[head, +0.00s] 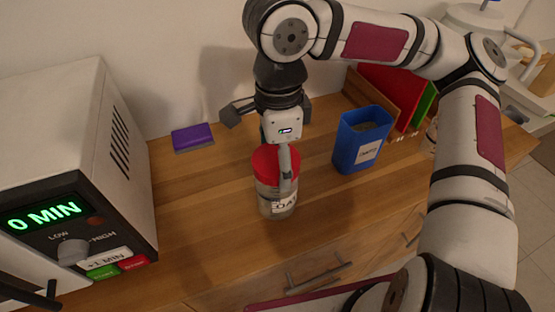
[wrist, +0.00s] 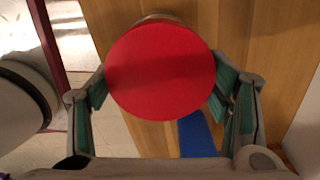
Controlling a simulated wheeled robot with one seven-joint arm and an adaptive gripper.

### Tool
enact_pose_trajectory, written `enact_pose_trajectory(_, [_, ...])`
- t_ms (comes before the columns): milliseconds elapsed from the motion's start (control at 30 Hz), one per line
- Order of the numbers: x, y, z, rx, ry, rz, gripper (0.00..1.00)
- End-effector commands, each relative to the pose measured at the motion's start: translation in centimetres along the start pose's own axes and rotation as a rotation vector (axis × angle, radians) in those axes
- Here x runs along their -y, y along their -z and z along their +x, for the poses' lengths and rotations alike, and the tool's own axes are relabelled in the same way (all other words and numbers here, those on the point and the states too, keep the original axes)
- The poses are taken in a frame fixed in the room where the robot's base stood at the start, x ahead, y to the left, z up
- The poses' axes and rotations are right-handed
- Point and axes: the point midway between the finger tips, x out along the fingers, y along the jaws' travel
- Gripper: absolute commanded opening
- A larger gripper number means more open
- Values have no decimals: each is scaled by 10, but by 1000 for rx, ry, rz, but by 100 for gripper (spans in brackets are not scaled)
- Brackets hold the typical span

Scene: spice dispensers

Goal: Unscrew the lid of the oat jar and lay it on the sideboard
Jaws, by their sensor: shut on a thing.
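The oat jar (head: 276,205) stands upright on the wooden sideboard (head: 215,225), clear with a label that is partly covered by a finger. Its round red lid (head: 265,165) is on top of it. In the wrist view the lid (wrist: 160,72) fills the middle, and the jar below is almost all hidden. My gripper (wrist: 160,90) points down over the jar, with its green-padded fingers on opposite sides of the lid and shut on it. In the head view my gripper (head: 284,160) covers part of the lid and jar.
A blue container (head: 350,145) with a label stands right of the jar. A purple and grey sponge (head: 193,137) lies by the wall. A microwave-like appliance (head: 75,160) stands at the left. Red and green books (head: 400,95) are behind right. The wood left of the jar is clear.

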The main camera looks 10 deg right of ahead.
Motion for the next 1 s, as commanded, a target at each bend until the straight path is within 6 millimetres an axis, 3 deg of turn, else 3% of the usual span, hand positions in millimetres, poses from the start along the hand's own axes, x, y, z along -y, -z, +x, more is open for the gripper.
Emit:
enact_pose_trajectory(500, [0,1,0,1,1,-28,42])
enact_pose_trajectory(533, [0,1,0,1,1,-28,73])
enact_pose_trajectory(600, [0,1,0,1,1,-28,85])
enact_pose_trajectory(1000, [0,2,0,-4,3,18,85])
